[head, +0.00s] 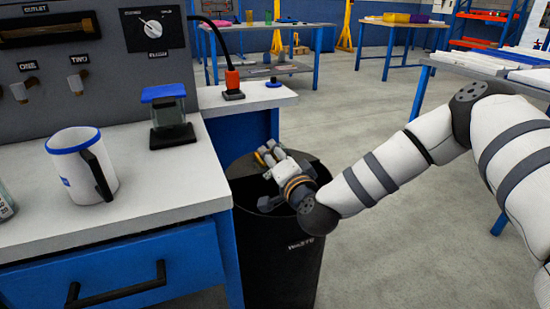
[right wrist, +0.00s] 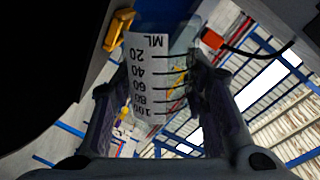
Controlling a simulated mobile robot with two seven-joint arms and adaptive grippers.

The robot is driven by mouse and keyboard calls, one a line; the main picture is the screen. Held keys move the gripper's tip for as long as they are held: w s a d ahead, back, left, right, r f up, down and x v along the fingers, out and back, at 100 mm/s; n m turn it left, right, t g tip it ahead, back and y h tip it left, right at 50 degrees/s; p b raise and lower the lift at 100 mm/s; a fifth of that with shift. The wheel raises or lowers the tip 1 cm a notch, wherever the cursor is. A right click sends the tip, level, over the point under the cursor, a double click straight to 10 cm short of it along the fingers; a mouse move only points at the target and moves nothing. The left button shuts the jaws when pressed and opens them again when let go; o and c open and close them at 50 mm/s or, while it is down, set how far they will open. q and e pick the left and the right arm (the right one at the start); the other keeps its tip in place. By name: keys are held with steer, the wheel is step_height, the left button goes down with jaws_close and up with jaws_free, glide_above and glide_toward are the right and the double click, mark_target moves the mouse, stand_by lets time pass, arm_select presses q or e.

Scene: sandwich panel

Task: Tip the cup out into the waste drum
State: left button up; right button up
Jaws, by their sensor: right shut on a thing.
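My right gripper (head: 266,178) is at the mouth of the black waste drum (head: 278,255), with its arm coming in from the right. In the right wrist view its two fingers (right wrist: 158,90) are shut on a clear measuring cup (right wrist: 160,80) with a white ML scale. The ceiling shows low in that view, so the wrist camera is turned well over. The cup cannot be made out in the head view, and its contents cannot be told. My left gripper is not in view.
A white mug with a blue rim (head: 85,168) and a blue-topped clear container (head: 168,110) stand on the bench (head: 150,190) left of the drum. A red connector with a black cable (head: 233,83) is behind the drum. Open floor (head: 390,230) lies to the right.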

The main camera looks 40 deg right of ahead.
mark_target(281, 144)
steer(key=r+n+p, duration=0.1)
steer(key=n, duration=0.1)
steer(key=d+r+n+p, duration=0.1)
steer(key=r+n, duration=0.1)
steer(key=r+n+h+p, duration=0.1)
steer(key=n, duration=0.1)
steer(key=shift+s+d+r+t, duration=0.1)
steer(key=shift+d+r+t, duration=0.05)
steer(key=shift+r+t, duration=0.2)
steer(key=r+n+p, duration=0.1)
steer(key=n+p, duration=0.1)
steer(key=d+r+n+p, duration=0.1)
steer(key=shift+s+n+h+p, duration=0.1)
steer(key=shift+n+h+p, duration=0.2)
steer(key=shift+n+p, duration=0.1)
steer(key=shift+d+r+n+p, duration=0.2)
steer(key=shift+n+p, duration=0.15)
steer(key=shift+n, duration=0.25)
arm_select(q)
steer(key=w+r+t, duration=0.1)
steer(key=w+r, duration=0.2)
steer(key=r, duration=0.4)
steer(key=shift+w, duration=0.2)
arm_select(e)
steer(key=shift+s+f, duration=0.1)
